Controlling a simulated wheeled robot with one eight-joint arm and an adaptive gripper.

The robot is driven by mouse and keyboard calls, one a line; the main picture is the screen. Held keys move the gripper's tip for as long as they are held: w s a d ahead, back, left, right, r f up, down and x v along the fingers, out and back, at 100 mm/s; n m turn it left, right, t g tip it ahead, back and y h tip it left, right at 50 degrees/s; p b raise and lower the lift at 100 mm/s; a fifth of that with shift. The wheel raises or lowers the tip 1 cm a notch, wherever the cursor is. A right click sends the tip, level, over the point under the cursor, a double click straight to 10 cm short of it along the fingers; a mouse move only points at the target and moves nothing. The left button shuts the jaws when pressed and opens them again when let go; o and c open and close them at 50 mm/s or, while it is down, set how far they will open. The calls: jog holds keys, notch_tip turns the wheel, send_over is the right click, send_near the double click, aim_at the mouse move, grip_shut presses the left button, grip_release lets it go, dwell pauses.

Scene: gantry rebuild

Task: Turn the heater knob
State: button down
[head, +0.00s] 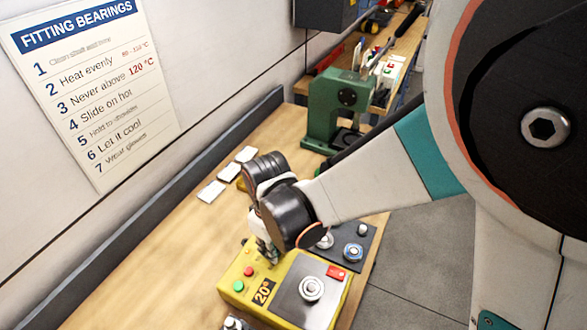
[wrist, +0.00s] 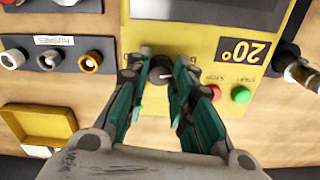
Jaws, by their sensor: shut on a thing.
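The heater is a yellow box (head: 277,310) on the bench, with a grey top plate, a 20° display, and red and green buttons. Its front panel (wrist: 200,60) fills the upper middle of the wrist view, with the 20° display upside down there. The dark round heater knob (wrist: 159,76) with a pale mark sits on this panel. My gripper (wrist: 161,68) is shut on the knob, one teal finger on each side. In the head view my gripper (head: 265,248) reaches down to the box, and my wrist hides the knob.
A dark plate (head: 364,236) with several round metal parts lies behind the heater. A green press (head: 338,108) stands farther back. White cards (head: 211,192) lie near the wall. A yellow tray (wrist: 72,124) shows at lower left in the wrist view. The bench's near left is bare.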

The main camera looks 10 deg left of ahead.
jog(key=shift+f, duration=0.1)
jog(key=m+b, duration=0.1)
jog(key=m, duration=0.2)
jog(key=m+b, duration=0.1)
jog(key=m, duration=0.3)
jog(key=m+b, duration=0.1)
jog(key=m, duration=0.5)
jog(key=shift+b, duration=0.35)
jog(key=shift+m, duration=0.4)
jog(key=c, duration=1.3)
grip_release()
jog(key=shift+c, duration=0.2)
